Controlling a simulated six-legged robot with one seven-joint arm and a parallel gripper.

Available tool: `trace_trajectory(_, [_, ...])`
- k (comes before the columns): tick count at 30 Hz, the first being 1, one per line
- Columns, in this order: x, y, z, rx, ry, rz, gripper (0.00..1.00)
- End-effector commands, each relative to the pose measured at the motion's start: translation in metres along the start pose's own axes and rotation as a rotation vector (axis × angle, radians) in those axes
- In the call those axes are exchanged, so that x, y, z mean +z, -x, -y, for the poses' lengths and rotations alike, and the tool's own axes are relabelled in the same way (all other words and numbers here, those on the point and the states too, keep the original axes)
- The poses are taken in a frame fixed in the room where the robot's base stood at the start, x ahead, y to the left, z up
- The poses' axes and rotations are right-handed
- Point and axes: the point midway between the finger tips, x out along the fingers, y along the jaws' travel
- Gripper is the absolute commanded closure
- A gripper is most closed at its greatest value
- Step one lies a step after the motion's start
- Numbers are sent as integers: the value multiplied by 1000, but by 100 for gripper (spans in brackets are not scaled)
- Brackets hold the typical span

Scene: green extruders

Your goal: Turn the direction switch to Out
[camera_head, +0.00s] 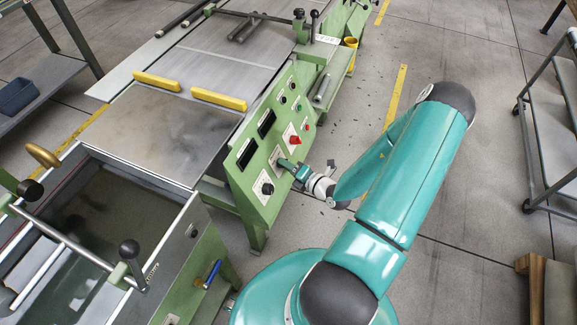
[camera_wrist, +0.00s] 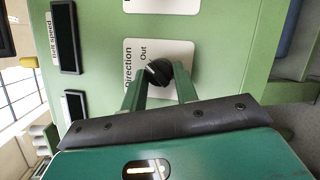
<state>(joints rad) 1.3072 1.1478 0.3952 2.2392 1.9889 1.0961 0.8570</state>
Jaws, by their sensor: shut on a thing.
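The direction switch (camera_wrist: 157,70) is a black knob on a white plate (camera_wrist: 133,52) marked "Direction" and "Out". The lettering runs sideways in the wrist view, and "Out" sits just above the knob. My gripper (camera_wrist: 160,76) is shut on the knob, with one green finger on each side. The knob's pointer is too small to read clearly. In the head view, my gripper (camera_head: 288,166) reaches the sloping green control panel (camera_head: 243,177) from the right and covers the switch. Part of a white plate (camera_head: 276,158) shows beside it.
The panel also carries a red switch (camera_head: 294,141) above my gripper and another black knob (camera_head: 266,188) below it. Dark displays (camera_head: 247,154) are to the left. A tank (camera_head: 90,225) stands at lower left. Grey floor (camera_head: 440,270) is open to the right, before a cart (camera_head: 545,130).

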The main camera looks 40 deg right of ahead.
Motion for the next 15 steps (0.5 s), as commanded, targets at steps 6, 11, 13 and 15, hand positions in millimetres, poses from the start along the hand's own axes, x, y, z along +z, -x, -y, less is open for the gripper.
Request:
trace_trajectory(6, [-1, 0, 0, -5, -13, 0, 93])
trace_trajectory(11, [-1, 0, 0, -5, -13, 0, 93])
trace_trajectory(13, [-1, 0, 0, -5, -13, 0, 93])
trace_trajectory(15, [-1, 0, 0, -5, -13, 0, 59])
